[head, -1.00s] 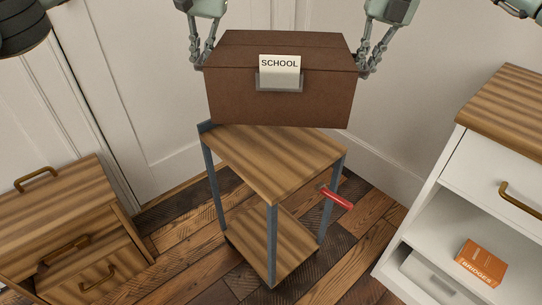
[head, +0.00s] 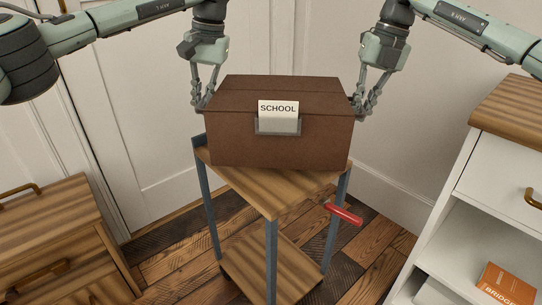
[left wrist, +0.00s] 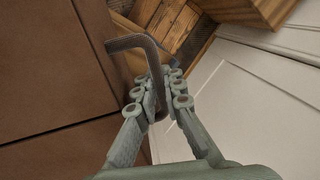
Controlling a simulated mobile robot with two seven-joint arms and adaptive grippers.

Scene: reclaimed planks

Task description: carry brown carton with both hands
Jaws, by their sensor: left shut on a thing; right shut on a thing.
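The brown carton (head: 235,145) is upright, with a "SCHOOL" card in a grey holder on its front. It is over the rear part of the wooden top of a small cart (head: 275,195); I cannot tell whether it touches that top. My left gripper (head: 203,104) is shut at the carton's left side. In the left wrist view its fingers (left wrist: 158,105) close around a dark bent handle (left wrist: 135,42) beside the carton's brown wall (left wrist: 55,80). My right gripper (head: 361,106) is shut at the right side; its handle is hidden.
A wooden drawer cabinet (head: 60,235) stands left. A white cabinet (head: 465,190) stands right, holding an orange book (head: 507,285). A white panelled wall is behind.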

